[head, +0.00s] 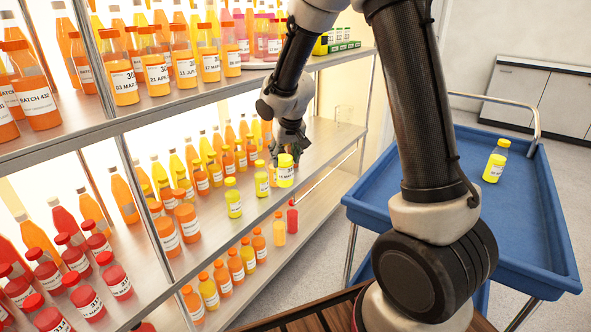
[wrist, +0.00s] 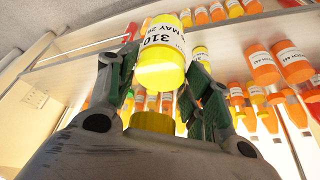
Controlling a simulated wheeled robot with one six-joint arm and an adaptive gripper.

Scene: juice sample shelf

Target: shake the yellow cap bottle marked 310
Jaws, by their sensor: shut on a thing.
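The yellow bottle marked 310 (wrist: 162,48) shows its white label with "310" and "MAY 29" in the wrist view. Its yellow cap (wrist: 153,122) points toward my palm. My gripper (wrist: 160,88) has its green-padded fingers on both sides of the bottle and is shut on it. In the head view, my gripper (head: 289,148) points down over the bottle (head: 286,177), which is upright at the front of the middle shelf, cap on top. I cannot tell whether its base touches the shelf. The finger contact is partly hidden in the head view.
Yellow-green bottles (head: 233,202) and (head: 262,184) stand close to the left on the middle shelf (head: 240,225). Rows of orange and red bottles fill the shelves. A blue cart (head: 535,235) at the right carries one yellow bottle (head: 494,170) and has much free room.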

